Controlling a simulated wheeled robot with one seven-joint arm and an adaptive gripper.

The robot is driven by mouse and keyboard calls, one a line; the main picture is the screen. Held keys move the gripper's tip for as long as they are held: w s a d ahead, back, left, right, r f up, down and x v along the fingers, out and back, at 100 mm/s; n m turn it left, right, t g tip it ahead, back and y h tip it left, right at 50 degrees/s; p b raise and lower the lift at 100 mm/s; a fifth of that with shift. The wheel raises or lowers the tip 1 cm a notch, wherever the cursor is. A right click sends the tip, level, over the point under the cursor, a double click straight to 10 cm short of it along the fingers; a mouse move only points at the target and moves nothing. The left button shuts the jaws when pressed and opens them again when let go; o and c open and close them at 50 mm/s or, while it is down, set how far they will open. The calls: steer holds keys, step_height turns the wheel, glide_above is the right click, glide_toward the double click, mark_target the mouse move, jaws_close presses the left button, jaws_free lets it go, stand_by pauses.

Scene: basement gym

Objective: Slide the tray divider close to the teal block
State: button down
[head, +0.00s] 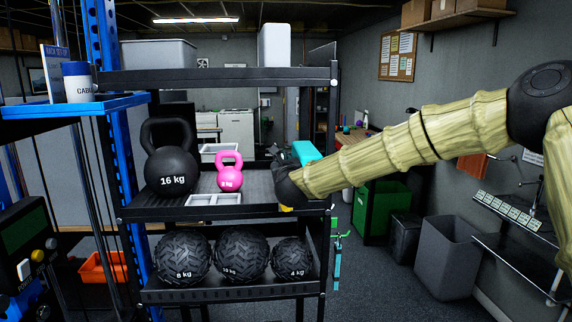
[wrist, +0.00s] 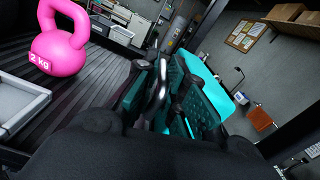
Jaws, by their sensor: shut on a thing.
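My gripper (wrist: 160,95) is at the right end of the middle shelf, its fingers around a narrow grey piece (wrist: 157,92). I cannot tell whether this piece is the tray divider. The teal block (head: 306,151) is right by my gripper in the head view; in the wrist view it shows behind the right finger (wrist: 197,68). A low white tray (head: 214,199) with a dividing wall sits at the shelf's front, left of my gripper; its edge shows in the wrist view (wrist: 25,100). My arm and wrist hide the fingertips in the head view.
A pink kettlebell (head: 229,173) and a black 16 kg kettlebell (head: 171,168) stand left on the middle shelf (head: 258,184). Another white tray (head: 218,149) shows behind them. The upper shelf (head: 225,76) is overhead. Ribbed shelf surface is bare between the pink kettlebell and my gripper.

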steer(key=c, duration=1.5)
jaws_free()
steer(key=shift+s, duration=0.1)
steer(key=s, duration=0.4)
steer(key=s+d, duration=0.1)
steer(key=s, duration=0.2)
steer(key=s+d, duration=0.1)
steer(key=s, duration=0.3)
steer(key=shift+s, duration=0.35)
